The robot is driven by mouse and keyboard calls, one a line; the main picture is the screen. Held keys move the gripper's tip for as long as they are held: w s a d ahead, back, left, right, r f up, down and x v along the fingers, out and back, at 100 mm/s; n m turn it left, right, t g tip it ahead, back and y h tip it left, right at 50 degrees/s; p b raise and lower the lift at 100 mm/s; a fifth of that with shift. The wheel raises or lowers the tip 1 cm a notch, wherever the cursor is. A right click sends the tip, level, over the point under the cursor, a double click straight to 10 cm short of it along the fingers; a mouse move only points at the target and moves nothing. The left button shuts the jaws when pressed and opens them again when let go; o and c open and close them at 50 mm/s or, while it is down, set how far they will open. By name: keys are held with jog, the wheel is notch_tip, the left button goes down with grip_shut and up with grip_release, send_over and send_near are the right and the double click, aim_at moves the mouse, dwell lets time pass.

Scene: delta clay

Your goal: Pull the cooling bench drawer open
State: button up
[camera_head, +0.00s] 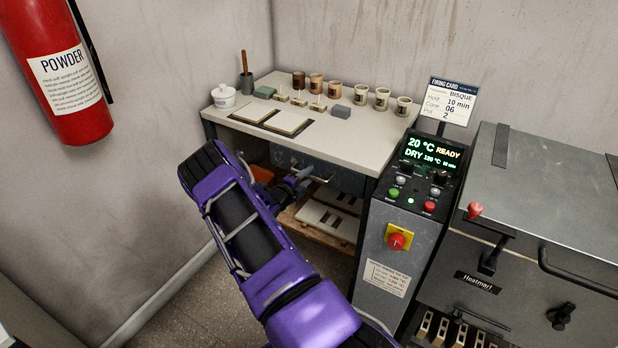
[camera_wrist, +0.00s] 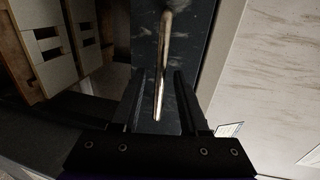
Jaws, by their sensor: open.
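The cooling bench (camera_head: 345,140) has a pale top, and its dark grey drawer (camera_head: 343,178) is under the top, seemingly closed. The drawer front also shows in the wrist view (camera_wrist: 190,50). Its metal bar handle (camera_wrist: 163,60) runs lengthwise between my two fingers in the wrist view. My gripper (camera_head: 300,181) is open at the drawer front, and it also shows in the wrist view (camera_wrist: 160,78). Dark gaps show on both sides of the bar, and I cannot tell whether a finger touches it. My arm hides the left part of the drawer in the head view.
Several cups (camera_head: 360,94), a lidded white jar (camera_head: 224,96) and tiles stand on the bench. Slotted boards (camera_head: 328,218) lie on a shelf below. A control box (camera_head: 392,245) and kiln (camera_head: 560,200) stand to the right. A fire extinguisher (camera_head: 60,75) hangs left.

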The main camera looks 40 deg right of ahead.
jog(key=shift+w+d+f, duration=0.1)
jog(key=shift+w+d, duration=0.1)
jog(key=shift+d, duration=0.35)
grip_shut()
dwell(1.1)
